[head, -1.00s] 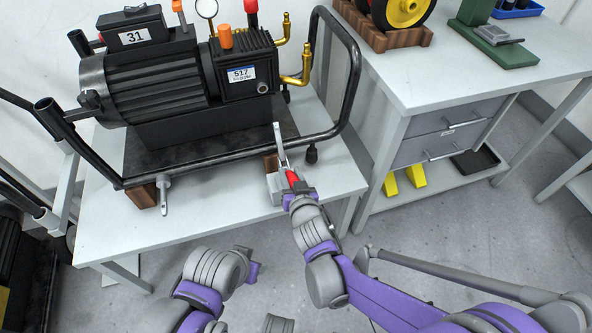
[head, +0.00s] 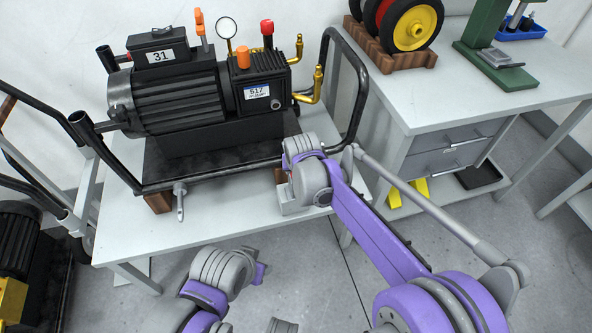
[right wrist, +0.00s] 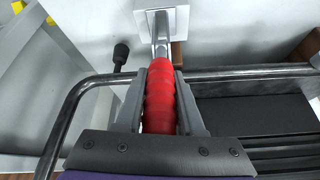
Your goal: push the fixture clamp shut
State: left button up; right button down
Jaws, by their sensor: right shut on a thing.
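The fixture clamp shows in the right wrist view as a ribbed red handle (right wrist: 160,100) on a grey metal lever. The lever runs up to a pale square base (right wrist: 178,18). My right gripper (right wrist: 162,88) is shut on the red handle, with one finger along each side. In the head view, part of the clamp's grey base (head: 291,204) shows at the table's front edge, below the pump frame. My right wrist hides the handle and lever there. My left gripper (head: 258,272) is low in front of the table, apart from everything; its fingers are not clear.
The black pump (head: 180,100) sits in a tubular frame (head: 218,173) on a white table (head: 225,225). A second grey lever (head: 180,203) stands at the frame's front left. A workbench (head: 440,92) with drawers is at the right.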

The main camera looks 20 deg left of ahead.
jog(key=shift+w+a+g+h, duration=0.2)
jog(key=shift+g+h, duration=0.1)
jog(key=shift+g, duration=0.1)
jog(key=shift+p, duration=0.3)
jog(key=c, duration=0.5)
grip_release()
jog(key=p+v, duration=0.2)
jog(key=v, duration=0.9)
